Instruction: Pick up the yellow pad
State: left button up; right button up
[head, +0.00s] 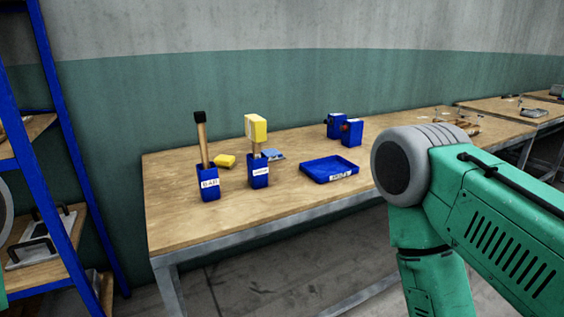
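A small yellow pad (225,160) lies flat on the wooden table, just behind and between two blue holders. A larger yellow block (256,128) sits on top of a wooden handle that stands upright in the right one of these holders (259,174). Neither of my grippers is in view. My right arm shows large at the right, in front of the table, but its gripper is out of the picture.
The left blue holder (208,184) carries an upright black-tipped handle (201,135). A light blue item (274,154), a blue tray (319,171) and two blue boxes (351,132) stand further right. A blue-framed shelf (62,140) is at the left. The table's front left is clear.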

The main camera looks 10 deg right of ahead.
aim_at(222, 161)
jog(key=i+l, duration=0.9)
jog(key=i, duration=0.2)
